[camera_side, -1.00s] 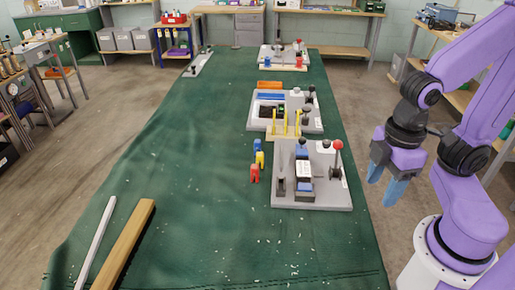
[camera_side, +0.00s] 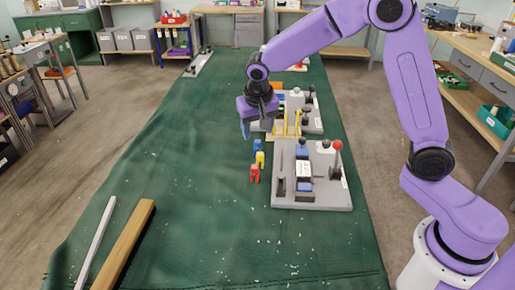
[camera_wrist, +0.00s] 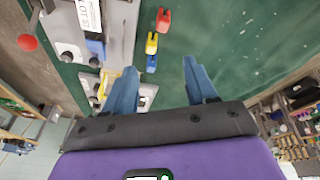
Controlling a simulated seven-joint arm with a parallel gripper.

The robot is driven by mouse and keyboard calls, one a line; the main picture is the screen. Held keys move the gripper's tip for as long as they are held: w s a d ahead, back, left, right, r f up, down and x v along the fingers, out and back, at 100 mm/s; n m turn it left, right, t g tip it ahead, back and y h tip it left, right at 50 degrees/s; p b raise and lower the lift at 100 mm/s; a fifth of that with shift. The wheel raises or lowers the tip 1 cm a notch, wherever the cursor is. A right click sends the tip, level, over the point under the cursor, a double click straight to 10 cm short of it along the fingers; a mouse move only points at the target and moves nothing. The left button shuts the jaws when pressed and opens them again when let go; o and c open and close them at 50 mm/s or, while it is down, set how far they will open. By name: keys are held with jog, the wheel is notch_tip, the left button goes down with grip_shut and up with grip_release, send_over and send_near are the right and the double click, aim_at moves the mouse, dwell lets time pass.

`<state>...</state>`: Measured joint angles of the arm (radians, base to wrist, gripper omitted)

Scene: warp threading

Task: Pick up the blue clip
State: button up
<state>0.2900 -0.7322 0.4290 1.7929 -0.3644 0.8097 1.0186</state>
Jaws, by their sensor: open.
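The blue clip (camera_side: 258,146) stands on the green cloth at the far end of a short row, with the yellow clip (camera_side: 260,159) and the red clip (camera_side: 254,173) nearer the side camera. My gripper (camera_side: 258,130) is above and just beyond the blue clip, fingers pointing down. In the wrist view the blue clip (camera_wrist: 151,63) lies ahead of my open, empty gripper (camera_wrist: 158,75), nearer the left finger. The yellow clip (camera_wrist: 152,43) and red clip (camera_wrist: 163,20) show beyond it.
A grey fixture board (camera_side: 318,195) with a red-knobbed lever stands right of the clips. A yellow-pegged rack (camera_side: 284,130) and another board (camera_side: 315,125) stand close to my gripper. The cloth (camera_side: 180,170) left of the clips is clear. Two bars (camera_side: 125,243) lie at front left.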

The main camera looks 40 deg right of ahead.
aim_at(257, 142)
jog(key=w+d+f+m+h, duration=0.1)
jog(key=w+d+f+m, duration=0.3)
jog(key=w+d+m, duration=0.45)
jog(key=w+d+f, duration=0.1)
jog(key=f, duration=0.4)
jog(key=w+d+f+n, duration=0.1)
jog(key=w+f, duration=0.1)
jog(key=f, duration=0.4)
jog(key=w+d+f+n, duration=0.1)
jog(key=w+f, duration=0.1)
jog(key=f, duration=0.3)
jog(key=shift+w+d+f+n, duration=0.2)
jog(key=shift+n, duration=0.05)
jog(key=shift+c, duration=0.3)
jog(key=c, duration=1)
